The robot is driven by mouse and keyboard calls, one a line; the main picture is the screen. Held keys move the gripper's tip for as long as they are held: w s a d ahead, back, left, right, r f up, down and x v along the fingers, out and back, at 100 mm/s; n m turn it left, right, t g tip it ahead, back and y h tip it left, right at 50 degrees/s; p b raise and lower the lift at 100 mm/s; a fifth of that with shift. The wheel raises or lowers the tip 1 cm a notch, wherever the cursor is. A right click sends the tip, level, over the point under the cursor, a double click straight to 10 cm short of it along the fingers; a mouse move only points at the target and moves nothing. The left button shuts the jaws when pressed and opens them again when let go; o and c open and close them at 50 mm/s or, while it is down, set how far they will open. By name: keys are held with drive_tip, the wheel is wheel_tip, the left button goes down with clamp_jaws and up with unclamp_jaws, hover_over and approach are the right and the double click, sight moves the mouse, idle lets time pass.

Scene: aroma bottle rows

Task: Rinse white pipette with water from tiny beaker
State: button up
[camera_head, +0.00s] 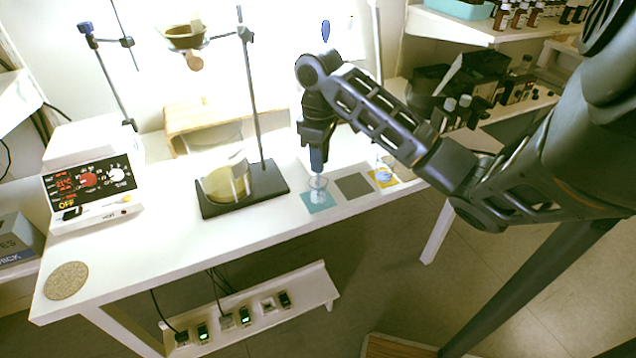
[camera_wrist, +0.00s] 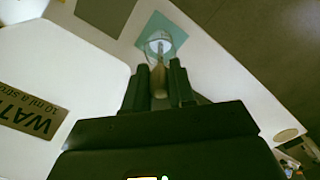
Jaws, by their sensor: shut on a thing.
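My gripper (camera_head: 318,168) points down over the front middle of the white table. In the wrist view its two fingers (camera_wrist: 159,88) are shut on the pale pipette (camera_wrist: 159,78). A tiny clear beaker (camera_head: 317,195) stands on the teal square (camera_head: 320,204), directly below my gripper. In the wrist view the beaker (camera_wrist: 158,42) lies just beyond the fingertips, and the pipette points into its outline. I cannot tell how deep the tip is, or whether it touches liquid. The pipette's upper part is hidden by the gripper.
A grey square (camera_head: 354,186) beside the teal one is bare. Another small glass vessel (camera_head: 384,174) stands on a yellow square. A large beaker (camera_head: 226,183) of yellowish liquid sits on a dark stand base (camera_head: 268,180) to the left. A WATER label (camera_wrist: 30,108) shows in the wrist view.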

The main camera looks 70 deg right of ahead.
idle(0.3)
wheel_tip(320, 180, up, 8)
drive_tip(key=p, duration=0.8)
drive_tip(key=shift+f, duration=0.35)
